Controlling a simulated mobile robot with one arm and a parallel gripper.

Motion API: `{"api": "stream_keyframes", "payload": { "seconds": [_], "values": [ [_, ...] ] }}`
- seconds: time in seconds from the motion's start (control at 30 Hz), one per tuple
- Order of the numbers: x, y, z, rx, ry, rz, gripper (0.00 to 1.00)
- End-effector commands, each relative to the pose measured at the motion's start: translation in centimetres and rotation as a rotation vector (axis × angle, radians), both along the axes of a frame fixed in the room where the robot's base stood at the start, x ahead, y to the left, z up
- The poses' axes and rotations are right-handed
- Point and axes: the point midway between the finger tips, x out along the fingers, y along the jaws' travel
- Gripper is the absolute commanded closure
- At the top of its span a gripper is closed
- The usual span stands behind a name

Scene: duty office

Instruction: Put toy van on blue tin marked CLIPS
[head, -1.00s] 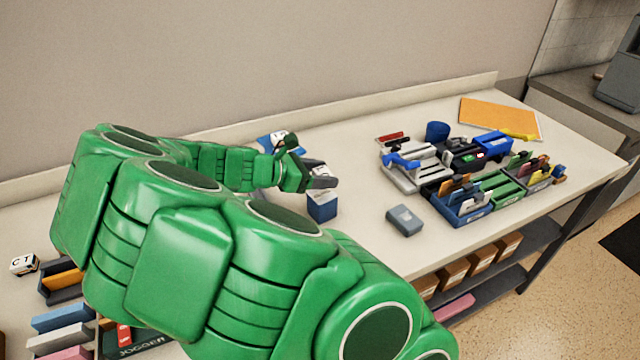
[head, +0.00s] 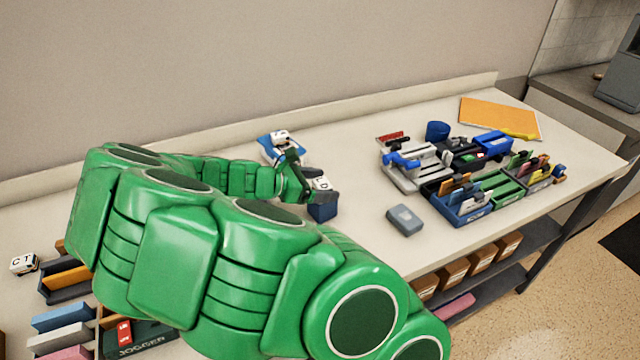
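My gripper (head: 318,194) is at the middle of the bench, low over a dark blue box (head: 323,211). A small white piece with dark letters (head: 321,184) shows right at its fingers; I cannot tell whether it is gripped or stands behind them. The fingers are small and partly hidden, so their opening is unclear. No CLIPS marking is readable on the blue box or on the grey-blue tin (head: 404,220) to its right. No toy van is clearly recognisable; a white lettered piece (head: 281,137) sits on a blue item (head: 270,148) behind my gripper, and another (head: 24,263) lies far left.
Organisers with stationery (head: 470,190), a blue cup (head: 437,131) and an orange folder (head: 500,117) fill the right side. Colored blocks (head: 62,316) and a JOGGER box (head: 140,338) lie front left. Bare bench (head: 355,165) shows between my gripper and the organisers.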

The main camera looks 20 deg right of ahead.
Motion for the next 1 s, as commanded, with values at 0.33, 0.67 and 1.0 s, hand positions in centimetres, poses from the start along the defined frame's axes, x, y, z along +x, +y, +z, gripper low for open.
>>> {"api": "stream_keyframes", "payload": {
  "seconds": [0.33, 0.67, 1.0],
  "values": [
    [0.0, 0.0, 0.3, 0.0, 0.0, 0.0, 0.16],
    [0.1, 4.6, 2.0, 0.003, -0.002, 0.005, 0.16],
    [0.1, 9.6, 4.2, 0.002, -0.001, 0.003, 0.16]
  ]
}}
